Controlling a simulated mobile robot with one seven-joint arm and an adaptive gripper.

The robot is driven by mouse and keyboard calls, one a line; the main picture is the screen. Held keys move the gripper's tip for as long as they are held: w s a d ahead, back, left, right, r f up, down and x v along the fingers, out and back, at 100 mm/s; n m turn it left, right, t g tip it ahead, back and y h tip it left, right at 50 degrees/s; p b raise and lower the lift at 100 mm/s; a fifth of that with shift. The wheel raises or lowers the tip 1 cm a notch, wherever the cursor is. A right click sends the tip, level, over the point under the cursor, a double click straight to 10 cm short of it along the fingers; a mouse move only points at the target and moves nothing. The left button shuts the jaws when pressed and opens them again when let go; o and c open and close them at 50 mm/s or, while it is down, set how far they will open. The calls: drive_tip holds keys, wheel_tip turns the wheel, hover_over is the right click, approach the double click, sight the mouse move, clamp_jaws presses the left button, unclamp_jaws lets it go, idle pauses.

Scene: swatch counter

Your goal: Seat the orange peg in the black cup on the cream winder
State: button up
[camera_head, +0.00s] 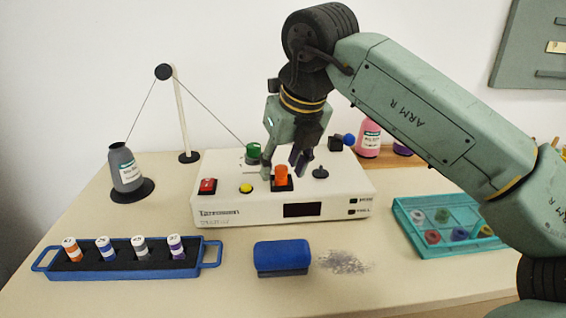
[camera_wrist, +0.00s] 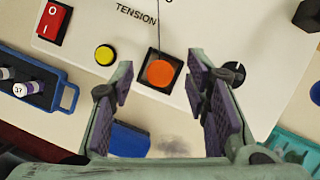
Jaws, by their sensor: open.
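The orange peg (camera_head: 281,173) stands upright in the square black cup (camera_head: 282,186) on top of the cream winder (camera_head: 240,207). In the wrist view the round top of the peg (camera_wrist: 160,71) lies inside the dark square rim of the cup (camera_wrist: 149,82). A thread runs to the peg's area from the top of that view. I cannot tell how deep the peg sits. My gripper (camera_head: 284,163) is open just above the winder; in the wrist view its two fingers (camera_wrist: 163,92) are spread, with a gap between them and the peg.
The winder also bears a red switch (camera_head: 208,186), a yellow button (camera_head: 246,188), a green knob (camera_head: 253,152) and a black knob (camera_head: 320,172). A blue spool rack (camera_head: 120,270), a blue block (camera_head: 282,257) and a teal tray (camera_head: 409,228) stand around it. A thread guide (camera_head: 181,110) rises behind.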

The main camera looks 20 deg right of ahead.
drive_tip(key=v, duration=0.7)
drive_tip(key=shift+r, duration=0.2)
drive_tip(key=shift+s, duration=0.15)
